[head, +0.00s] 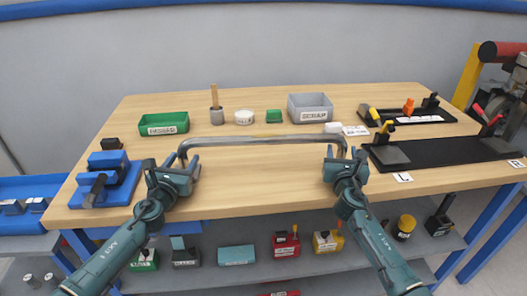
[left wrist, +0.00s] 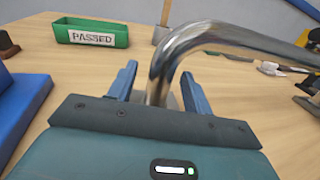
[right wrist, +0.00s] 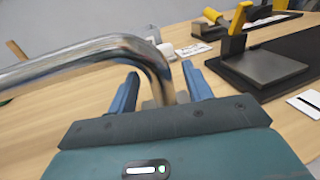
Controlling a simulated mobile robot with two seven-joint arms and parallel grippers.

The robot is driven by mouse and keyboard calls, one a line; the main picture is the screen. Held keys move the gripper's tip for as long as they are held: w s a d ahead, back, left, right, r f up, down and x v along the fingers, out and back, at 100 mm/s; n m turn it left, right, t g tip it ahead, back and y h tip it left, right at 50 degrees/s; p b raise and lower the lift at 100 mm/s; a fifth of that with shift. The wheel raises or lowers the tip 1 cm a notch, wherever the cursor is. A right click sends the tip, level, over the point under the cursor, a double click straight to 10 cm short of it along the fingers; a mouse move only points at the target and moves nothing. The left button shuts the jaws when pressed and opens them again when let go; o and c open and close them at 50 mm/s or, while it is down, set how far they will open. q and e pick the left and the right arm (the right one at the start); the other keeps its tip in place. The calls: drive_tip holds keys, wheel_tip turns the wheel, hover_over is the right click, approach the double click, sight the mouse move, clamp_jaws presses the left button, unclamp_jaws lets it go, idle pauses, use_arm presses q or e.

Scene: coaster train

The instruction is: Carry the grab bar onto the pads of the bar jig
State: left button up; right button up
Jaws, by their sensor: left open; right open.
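The grab bar (head: 262,139) is a long chrome tube with bent-down ends, standing over the wooden table in front of me. My left gripper (head: 180,164) is open, with its blue fingers on either side of the bar's left leg (left wrist: 158,80). My right gripper (head: 343,158) is open around the bar's right leg (right wrist: 160,82) in the same way. The lower ends of both legs are hidden by the grippers. The bar jig (head: 435,150) is a black plate at the right, marked L and R, with a grey pad (head: 390,157) beside a yellow-handled clamp. Its far end is partly cropped.
Behind the bar stand a green PASSED tray (head: 164,124), a grey bin (head: 310,107) and several small items. A blue block fixture (head: 105,183) is at the left. A clamp board (head: 415,116) lies behind the jig. The table under the bar is clear.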

use_arm(q)
drive_tip(key=shift+w+d, duration=0.15)
drive_tip(key=shift+w, duration=0.35)
use_arm(e)
drive_tip(key=shift+w+d, duration=0.1)
drive_tip(key=shift+w, duration=0.4)
use_arm(q)
drive_tip(key=shift+c, duration=0.2)
use_arm(e)
drive_tip(key=shift+c, duration=0.2)
use_arm(q)
clamp_jaws()
use_arm(e)
clamp_jaws()
use_arm(q)
drive_tip(key=shift+w+r, duration=0.1)
drive_tip(key=shift+r, duration=0.15)
use_arm(e)
drive_tip(key=shift+w+r, duration=0.1)
drive_tip(key=shift+r, duration=0.2)
